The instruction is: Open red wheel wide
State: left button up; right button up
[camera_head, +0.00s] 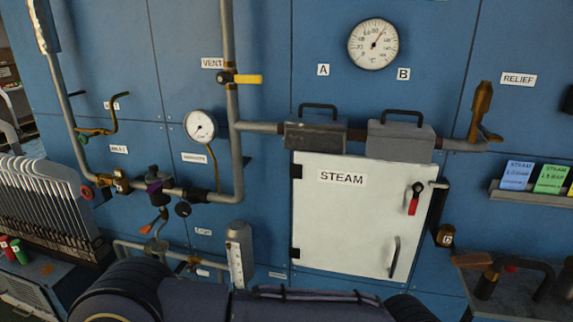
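A small red wheel (87,192) is at the left, on the end of a brass valve (114,182). The valve sits in the grey pipework low on the blue panel wall. The wheel is small in the view, and how far it is turned cannot be read. Neither of my grippers shows in the head view, so nothing is seen touching the wheel.
A white STEAM door (360,215) is shut at centre right. A rack of grey upright plates (40,200) stands at far left.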

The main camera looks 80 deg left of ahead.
aim_at(88, 191)
jog(key=u, duration=4.2)
jog(key=i+j+z, duration=0.1)
jog(key=z, duration=0.55)
jog(key=i+j+z, duration=0.3)
jog(key=j+z, duration=0.3)
jog(key=j, duration=0.15)
jog(key=i+j+z, duration=0.1)
jog(key=j+z, duration=0.2)
jog(key=j, duration=0.15)
jog(key=i+j+z, duration=0.1)
jog(key=j, duration=1.25)
jog(key=i+j+z, duration=0.15)
jog(key=j, duration=1.2)
jog(key=i+j+z, duration=0.1)
jog(key=j, duration=1.25)
